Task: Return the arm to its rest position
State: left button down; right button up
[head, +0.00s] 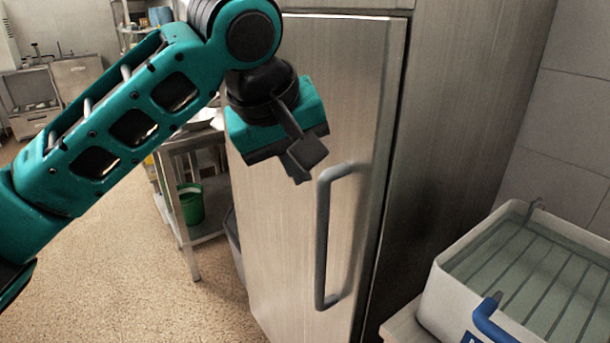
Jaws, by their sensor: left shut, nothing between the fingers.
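My left arm comes in from the left, teal and black, and reaches up to the middle of the head view. Its gripper (303,163) points down and toward the right, in front of the steel cabinet door (290,75). The gripper is shut with nothing held. Its fingertips are just up and left of the door's vertical handle (322,240) in the picture; I cannot tell how far they stand in front of it. My right gripper is not in view.
The speckled floor (120,280) at lower left is clear.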

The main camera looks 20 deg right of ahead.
pick_arm(q)
jog(key=s+a+r, duration=0.1)
jog(key=s+r, duration=0.2)
jog(key=r, duration=0.4)
jog(key=w+f+h, duration=0.5)
jog(key=w+f, duration=0.3)
jog(key=f, duration=0.5)
jog(key=w+a+f+n+t, duration=0.1)
jog(key=a+f+t, duration=0.1)
jog(key=a+f, duration=0.35)
jog(key=w+a+f+n+t, duration=0.1)
jog(key=a+f+t, duration=0.15)
jog(key=f, duration=0.65)
jog(key=s+a+f+t+y, duration=0.2)
jog(key=s+a+f+y, duration=0.3)
jog(key=a+f, duration=0.7)
jog(key=s+a+f+m+y, duration=0.1)
jog(key=s+a+f, duration=0.3)
jog(key=s, duration=0.3)
jog(key=s+a+f+m+y, duration=0.1)
jog(key=s+a+f+m, duration=0.1)
jog(key=s+a+f, duration=0.3)
jog(key=shift+s+a+f, duration=0.2)
jog(key=shift+s+a, duration=0.3)
jog(key=shift+s, duration=0.7)
jog(key=shift+t, duration=0.25)
